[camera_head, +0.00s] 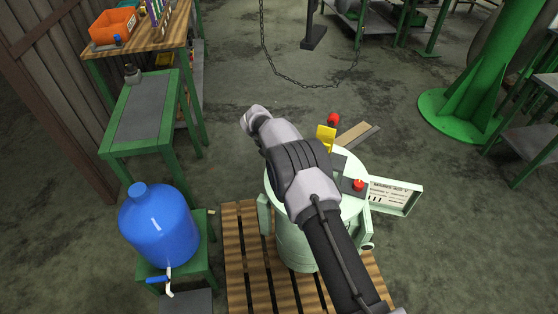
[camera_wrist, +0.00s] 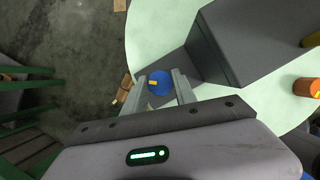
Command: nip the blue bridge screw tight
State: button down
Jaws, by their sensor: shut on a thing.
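In the wrist view, the blue bridge screw (camera_wrist: 159,84) is a round blue head with a small yellow mark. It sits on a dark grey block beside a larger grey box (camera_wrist: 245,45) on the pale green round top (camera_wrist: 160,30). My gripper (camera_wrist: 160,90) has its two fingers on either side of the blue head and is shut on it. In the head view my arm covers the gripper and the screw. The pale green drum (camera_head: 296,245) stands under my arm, with a red knob (camera_head: 359,184) and a yellow part (camera_head: 326,136) on top.
The drum stands on a wooden pallet (camera_head: 245,262). A blue water bottle (camera_head: 158,226) on a green stand is at the left. A labelled panel (camera_head: 393,195) juts out right of the drum. In the wrist view an orange knob (camera_wrist: 306,87) is at the right.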

jog(key=shift+f+m+g+h+b, duration=0.1)
jog(key=shift+m+g+h+b, duration=0.25)
jog(key=shift+m+b, duration=0.8)
jog(key=shift+m, duration=0.25)
jog(key=c, duration=1)
grip_release()
jog(key=p+v, duration=0.7)
jog(key=v, duration=1)
jog(key=shift+a+r, duration=0.15)
jog(key=shift+r, duration=0.1)
